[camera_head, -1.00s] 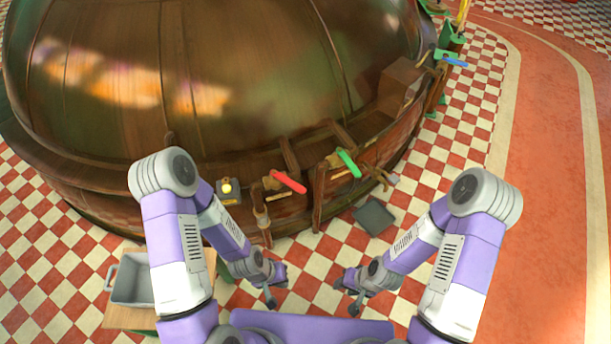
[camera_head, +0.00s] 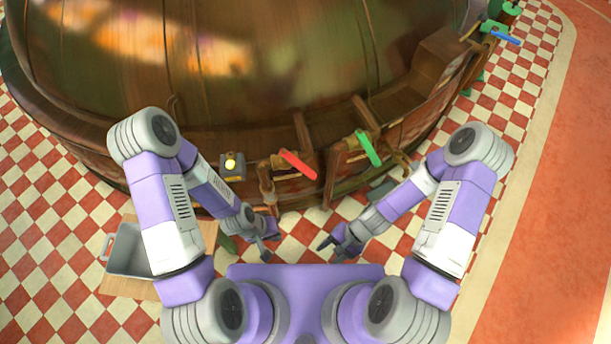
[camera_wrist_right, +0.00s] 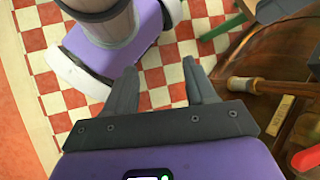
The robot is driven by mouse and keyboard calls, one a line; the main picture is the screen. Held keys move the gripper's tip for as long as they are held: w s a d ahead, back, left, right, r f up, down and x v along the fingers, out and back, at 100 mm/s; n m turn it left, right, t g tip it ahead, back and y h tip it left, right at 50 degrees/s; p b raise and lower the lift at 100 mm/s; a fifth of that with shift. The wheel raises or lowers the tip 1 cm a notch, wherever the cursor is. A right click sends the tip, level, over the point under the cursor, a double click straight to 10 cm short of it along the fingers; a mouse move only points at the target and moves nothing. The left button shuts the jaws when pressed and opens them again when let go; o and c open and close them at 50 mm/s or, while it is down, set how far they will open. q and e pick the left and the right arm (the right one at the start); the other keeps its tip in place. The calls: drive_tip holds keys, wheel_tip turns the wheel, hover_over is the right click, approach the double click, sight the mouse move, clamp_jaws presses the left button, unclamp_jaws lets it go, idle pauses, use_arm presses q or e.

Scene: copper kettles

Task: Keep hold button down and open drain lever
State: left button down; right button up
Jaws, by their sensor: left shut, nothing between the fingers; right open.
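A round yellow button (camera_head: 231,164) sits on a small grey box at the kettle's front edge. A red lever (camera_head: 298,164) and a green lever (camera_head: 368,148) are to its right on the kettle's rim; I cannot tell which one is the drain lever. The red lever's end also shows at the lower right of the right wrist view (camera_wrist_right: 306,158). My left gripper (camera_head: 269,248) is shut and empty, below the button and red lever in the picture. My right gripper (camera_head: 328,246) is open and empty, below the green lever; its fingers show apart in the wrist view (camera_wrist_right: 162,82). Neither touches a control.
The large copper kettle (camera_head: 270,85) fills the space ahead. A grey pan (camera_head: 128,258) stands on a wooden stand at left. A grey tray (camera_head: 380,189) is partly hidden by my right arm.

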drive_tip(key=w+a+f+m+y+b, duration=0.1)
drive_tip(key=w+a+m+y+b, duration=0.15)
drive_tip(key=a+m+y, duration=0.25)
drive_tip(key=m+t+y+b, duration=0.2)
drive_tip(key=m+t+b, duration=0.5)
drive_tip(key=m+t, duration=0.75)
approach(310, 172)
drive_tip(key=w+a+f, duration=0.1)
drive_tip(key=w+a, duration=0.1)
drive_tip(key=a, duration=0.1)
use_arm(q)
wheel_tip(310, 172, down, 13)
drive_tip(key=b, duration=0.2)
use_arm(e)
drive_tip(key=shift+t, duration=0.25)
drive_tip(key=x, duration=0.6)
drive_tip(key=shift+w+a+r, duration=0.1)
drive_tip(key=shift+w+a, duration=0.05)
drive_tip(key=shift+w, duration=0.15)
drive_tip(key=shift+c, duration=0.3)
clamp_jaws()
drive_tip(key=shift+n, duration=0.25)
